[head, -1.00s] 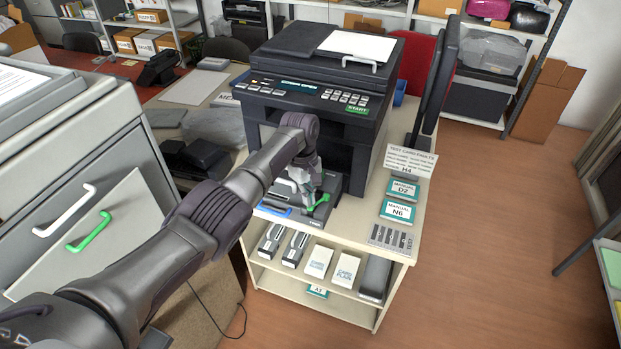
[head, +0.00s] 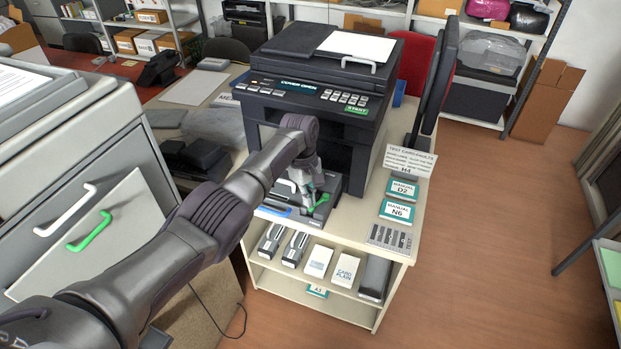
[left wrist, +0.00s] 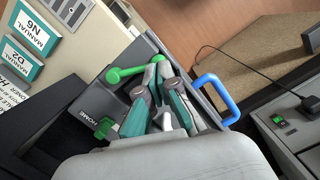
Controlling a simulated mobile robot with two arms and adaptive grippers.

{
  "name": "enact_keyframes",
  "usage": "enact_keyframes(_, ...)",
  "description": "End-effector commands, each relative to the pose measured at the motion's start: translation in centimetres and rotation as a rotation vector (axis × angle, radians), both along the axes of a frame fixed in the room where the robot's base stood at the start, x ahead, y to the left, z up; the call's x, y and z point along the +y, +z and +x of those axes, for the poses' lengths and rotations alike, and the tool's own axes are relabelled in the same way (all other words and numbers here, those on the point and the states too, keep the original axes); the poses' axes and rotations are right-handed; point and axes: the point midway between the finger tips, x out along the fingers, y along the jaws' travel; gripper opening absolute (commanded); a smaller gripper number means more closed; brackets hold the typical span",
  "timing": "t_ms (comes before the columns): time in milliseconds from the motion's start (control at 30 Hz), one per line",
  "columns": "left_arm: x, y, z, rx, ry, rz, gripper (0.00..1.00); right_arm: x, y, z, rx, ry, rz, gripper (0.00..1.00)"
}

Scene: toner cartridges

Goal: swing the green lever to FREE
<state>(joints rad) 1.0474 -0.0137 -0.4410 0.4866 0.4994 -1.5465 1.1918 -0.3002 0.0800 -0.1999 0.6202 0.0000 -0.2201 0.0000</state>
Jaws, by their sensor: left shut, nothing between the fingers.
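The green lever (head: 319,205) is on the front of the dark tray unit that juts from the printer. In the left wrist view the green lever (left wrist: 128,72) runs from a round knob at its left to my fingertips. My left gripper (head: 309,204) is over the unit, at the lever. In the left wrist view its fingers (left wrist: 158,66) are shut and empty, with the tips beside the lever's right end. Whether they touch it I cannot tell. The word HOME is printed on the unit near the lever. My right gripper is not in view.
A blue handle (left wrist: 218,98) is just right of my fingers in the left wrist view. The black printer (head: 315,85) stands behind, its display reading COVER OPEN. Manuals (head: 397,211) lie to the right on the cart top. A grey cabinet (head: 60,150) is at the left.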

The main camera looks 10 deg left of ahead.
Motion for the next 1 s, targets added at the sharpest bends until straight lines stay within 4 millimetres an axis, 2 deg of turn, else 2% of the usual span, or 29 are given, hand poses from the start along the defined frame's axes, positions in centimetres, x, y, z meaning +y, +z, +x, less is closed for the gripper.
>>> enact_keyframes(1000,-0.35,-0.11,-0.01,0.001,0.04,0.001,0.0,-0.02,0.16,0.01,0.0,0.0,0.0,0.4)
